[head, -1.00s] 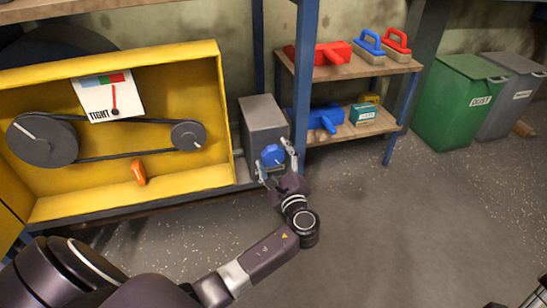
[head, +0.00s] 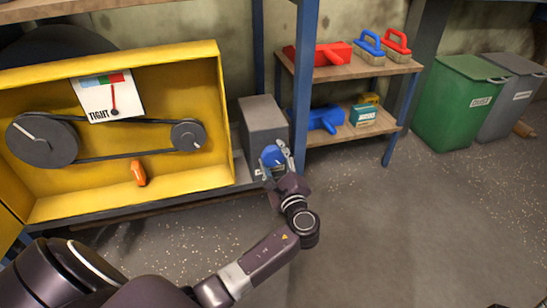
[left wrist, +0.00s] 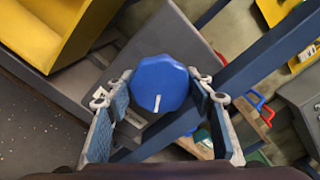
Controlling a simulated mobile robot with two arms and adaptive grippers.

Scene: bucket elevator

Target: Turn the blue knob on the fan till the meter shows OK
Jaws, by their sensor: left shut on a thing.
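The blue knob (head: 272,155) sits on the front of a grey box, the fan unit (head: 262,120), at the right of the yellow housing. In the left wrist view the knob (left wrist: 160,84) faces me, with a white mark pointing down. My left gripper (head: 276,168) is shut on the knob, with one finger at each side. In the left wrist view the fingers (left wrist: 163,98) stand at its left and right edges. The meter (head: 108,97) in the yellow housing reads TIGHT, its red needle pointing up toward the red band. My right gripper is not in view.
The yellow housing (head: 226,120) holds two dark pulleys with a belt and an orange piece (head: 138,172). A blue post (head: 304,80) and a shelf with brushes and scoops (head: 350,67) stand just right of the fan unit. Green (head: 455,100) and grey bins are farther right. The floor in front is clear.

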